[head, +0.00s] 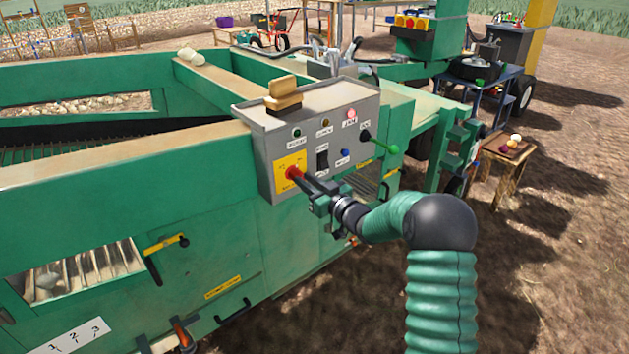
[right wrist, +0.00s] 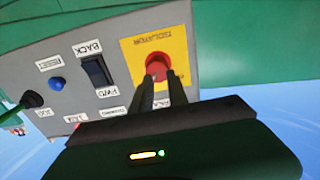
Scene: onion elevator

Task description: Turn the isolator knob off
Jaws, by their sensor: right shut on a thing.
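The isolator knob (head: 293,172) is red and sits on a yellow plate (head: 283,163) at the lower left of the grey control box's front face. My left gripper is not in view.
The grey control box (head: 262,150) also carries a black rocker switch (head: 322,159), a blue button (head: 345,154) and a green-tipped lever (head: 392,148). A small wooden stool (head: 508,150) stands to the right. Open soil lies in front.

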